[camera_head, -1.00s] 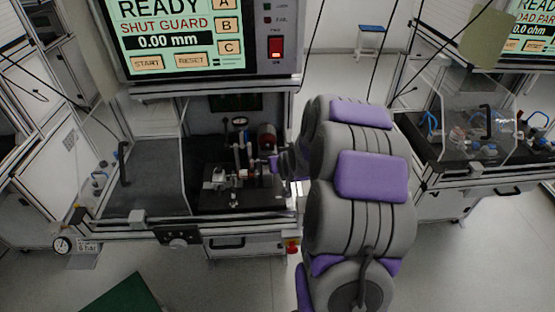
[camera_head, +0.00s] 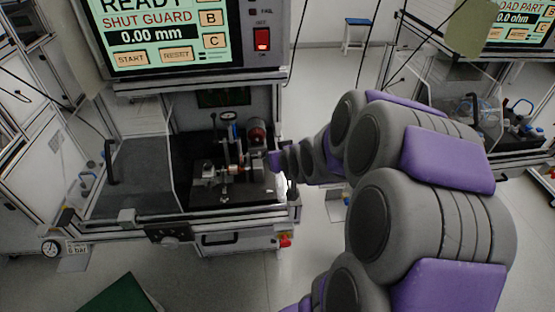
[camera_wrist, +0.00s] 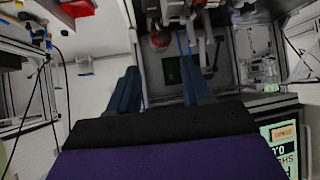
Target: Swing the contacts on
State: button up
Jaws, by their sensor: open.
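The test fixture (camera_head: 232,170) stands inside the open bench bay in the head view, with metal clamps, upright posts, a dial gauge (camera_head: 228,117) and a red-faced round part (camera_head: 257,133). The contacts cannot be told apart clearly from the other metal parts. My gripper (camera_head: 276,161) is at the fixture's right side, mostly hidden by its own wrist. In the wrist view my gripper (camera_wrist: 160,82) has its two blue fingers spread with nothing between them. Beyond the fingertips are the red round part (camera_wrist: 160,38) and fixture posts (camera_wrist: 202,45); touching cannot be told.
A screen (camera_head: 160,30) above the bay reads READY, SHUT GUARD, 0.00 mm. The clear guard (camera_head: 135,170) with a dark handle (camera_head: 108,160) is at the bay's left. A red switch (camera_head: 262,39) is beside the screen. A second bench (camera_head: 480,150) stands at right.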

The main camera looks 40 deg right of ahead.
jog(key=shift+s+a+r+b, duration=0.15)
jog(key=shift+s+r+b, duration=0.15)
jog(key=shift+s, duration=0.15)
dwell(0.4)
jog(key=s+a+f+n+g+y, duration=0.1)
jog(key=s+a+g, duration=0.2)
jog(key=s+a, duration=0.35)
jog(key=s+a+f+n+g+y, duration=0.1)
jog(key=s+a+g+y, duration=0.2)
jog(key=a, duration=0.7)
jog(key=s+a+r+n+g, duration=0.1)
jog(key=s+a, duration=0.3)
jog(key=s, duration=0.4)
jog(key=s+a+r+n+g, duration=0.1)
jog(key=s+a+g, duration=0.3)
jog(key=s, duration=0.5)
jog(key=shift+s+r+g, duration=0.2)
jog(key=shift+r+g, duration=0.1)
jog(key=shift+a, duration=0.1)
